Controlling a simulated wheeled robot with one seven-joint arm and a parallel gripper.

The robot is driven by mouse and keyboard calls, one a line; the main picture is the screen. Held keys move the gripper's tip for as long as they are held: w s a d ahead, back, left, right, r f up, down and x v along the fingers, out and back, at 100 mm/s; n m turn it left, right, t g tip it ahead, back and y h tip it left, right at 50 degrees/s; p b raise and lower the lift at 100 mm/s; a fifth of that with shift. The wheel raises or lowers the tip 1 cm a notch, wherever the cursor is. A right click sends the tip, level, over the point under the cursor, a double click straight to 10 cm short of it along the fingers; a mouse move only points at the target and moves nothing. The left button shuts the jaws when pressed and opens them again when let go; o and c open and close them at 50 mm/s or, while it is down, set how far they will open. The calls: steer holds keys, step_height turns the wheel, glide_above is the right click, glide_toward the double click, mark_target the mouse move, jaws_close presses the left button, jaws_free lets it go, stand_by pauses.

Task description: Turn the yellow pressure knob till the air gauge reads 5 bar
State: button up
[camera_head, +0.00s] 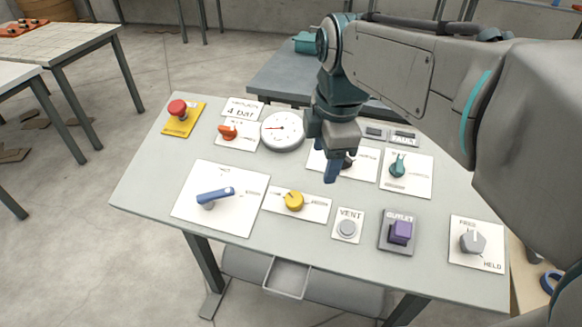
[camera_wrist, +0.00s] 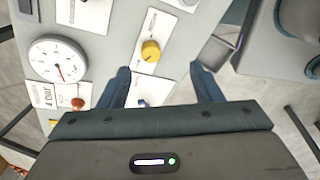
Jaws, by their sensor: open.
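The yellow pressure knob (camera_head: 294,200) sits on a white plate in the middle of the sloped panel. It also shows in the wrist view (camera_wrist: 151,51), beyond and between my fingertips. The round white air gauge (camera_head: 282,130) is behind it; its red needle points left in the head view, and its numbers are too small to read. A card (camera_head: 240,111) beside the gauge says 4 bar. My gripper (camera_head: 331,172) points down above the panel, to the right of and behind the knob in the head view. Its blue fingers (camera_wrist: 160,72) are apart with nothing between them.
A blue lever (camera_head: 215,195) is left of the knob. A vent button (camera_head: 347,229) and a purple outlet block (camera_head: 401,232) are to its right. A red emergency button (camera_head: 178,108), an orange handle (camera_head: 228,132), a teal switch (camera_head: 398,167) and a grey knob (camera_head: 473,242) stand around.

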mark_target(294, 197)
steer(key=w+a+f+n+g+b, duration=0.1)
steer(key=w+a+f+n+b, duration=0.2)
steer(key=n, duration=0.6)
steer(key=f, duration=0.4)
steer(key=a+f+b, duration=0.1)
steer(key=f, duration=0.3)
steer(key=w+a+f, duration=0.1)
steer(key=f, duration=0.3)
steer(key=shift+f+b, duration=0.3)
steer(key=shift+f, duration=0.1)
steer(key=c, duration=1)
